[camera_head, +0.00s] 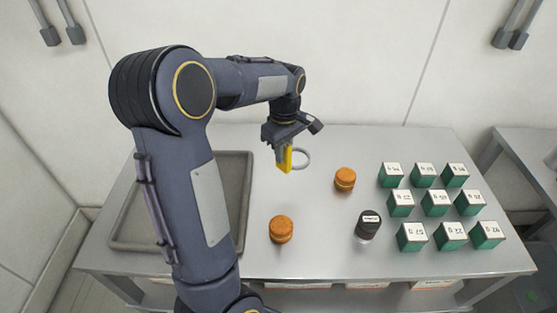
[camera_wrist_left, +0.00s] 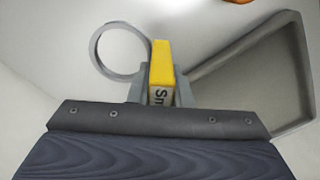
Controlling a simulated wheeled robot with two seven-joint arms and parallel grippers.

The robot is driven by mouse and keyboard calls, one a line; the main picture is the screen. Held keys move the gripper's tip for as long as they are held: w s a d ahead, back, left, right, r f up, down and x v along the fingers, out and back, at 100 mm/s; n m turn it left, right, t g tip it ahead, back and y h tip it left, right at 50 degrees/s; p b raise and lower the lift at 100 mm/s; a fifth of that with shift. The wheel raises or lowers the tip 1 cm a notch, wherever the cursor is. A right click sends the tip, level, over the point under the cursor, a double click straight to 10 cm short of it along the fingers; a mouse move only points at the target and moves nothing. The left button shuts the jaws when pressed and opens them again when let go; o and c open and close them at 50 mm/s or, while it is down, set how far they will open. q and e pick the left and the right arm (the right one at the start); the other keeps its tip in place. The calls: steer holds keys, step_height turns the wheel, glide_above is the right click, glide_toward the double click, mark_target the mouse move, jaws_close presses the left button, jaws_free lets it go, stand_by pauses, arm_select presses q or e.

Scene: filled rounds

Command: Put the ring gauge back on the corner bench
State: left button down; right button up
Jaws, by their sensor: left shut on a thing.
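The ring gauge, a thin grey ring on a yellow handle (camera_head: 285,159), is held in my left gripper (camera_head: 281,150) above the middle of a grey bench (camera_head: 315,262). In the left wrist view the yellow handle (camera_wrist_left: 160,62) with black lettering is between the fingers (camera_wrist_left: 160,88), and the ring sticks out to the left. The gripper is shut on the handle. A second grey bench (camera_head: 512,146) shows partly at the right edge. I cannot tell which of the two is the corner bench. My right gripper is not in view.
A grey tray (camera_head: 243,165) lies left on the bench, partly behind my left arm. Two orange-brown round pieces (camera_head: 345,179) (camera_head: 281,229), a black-capped jar (camera_head: 368,225) and several green labelled boxes (camera_head: 436,203) stand on it. The back middle is clear.

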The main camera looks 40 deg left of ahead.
arm_select(q)
steer(key=shift+w+a+f+p, duration=0.2)
steer(key=shift+w+a+f, duration=0.35)
steer(key=shift+f, duration=0.9)
steer(key=shift+w+a+f+p, duration=0.2)
steer(key=shift+a+f, duration=0.5)
steer(key=shift+f, duration=0.75)
steer(key=shift+w+a+f+p, duration=0.15)
steer(key=shift+w+a+f, duration=0.4)
steer(key=shift+f, duration=0.9)
steer(key=shift+s+a+f, duration=0.1)
steer(key=shift+f, duration=0.15)
steer(key=c, duration=1.3)
jaws_free()
